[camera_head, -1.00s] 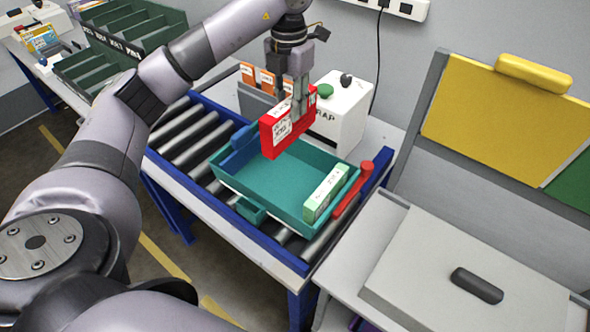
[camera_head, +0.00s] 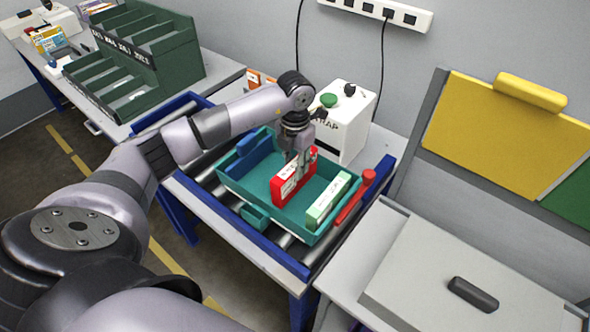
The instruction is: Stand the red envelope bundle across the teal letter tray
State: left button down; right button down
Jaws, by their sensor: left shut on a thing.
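The red envelope bundle (camera_head: 287,188) is upright, with a white label on its face. It is at the middle of the teal letter tray (camera_head: 243,192), between its side walls. I cannot tell whether its bottom edge touches the tray floor. My left gripper (camera_head: 301,162) comes from above and is shut on the bundle's top part, hiding some of it. My right gripper is not in view.
The tray sits on a roller conveyor (camera_head: 205,170) with blue side rails. A white box (camera_head: 345,130) with a green button stands behind it. A red bar (camera_head: 355,196) lies by the tray's right wall. Grey bench with a lidded box (camera_head: 440,270) at right; green sorting rack (camera_head: 140,60) at back left.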

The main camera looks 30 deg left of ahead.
pick_arm(q)
notch_tip(320, 180, down, 3)
jog(key=shift+r+p, duration=0.2)
jog(key=shift+p, duration=0.1)
jog(key=shift+f, duration=0.3)
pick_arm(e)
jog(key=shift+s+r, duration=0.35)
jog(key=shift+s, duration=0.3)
pick_arm(q)
jog(key=shift+f, duration=0.2)
jog(key=c, duration=1.3)
grip_release()
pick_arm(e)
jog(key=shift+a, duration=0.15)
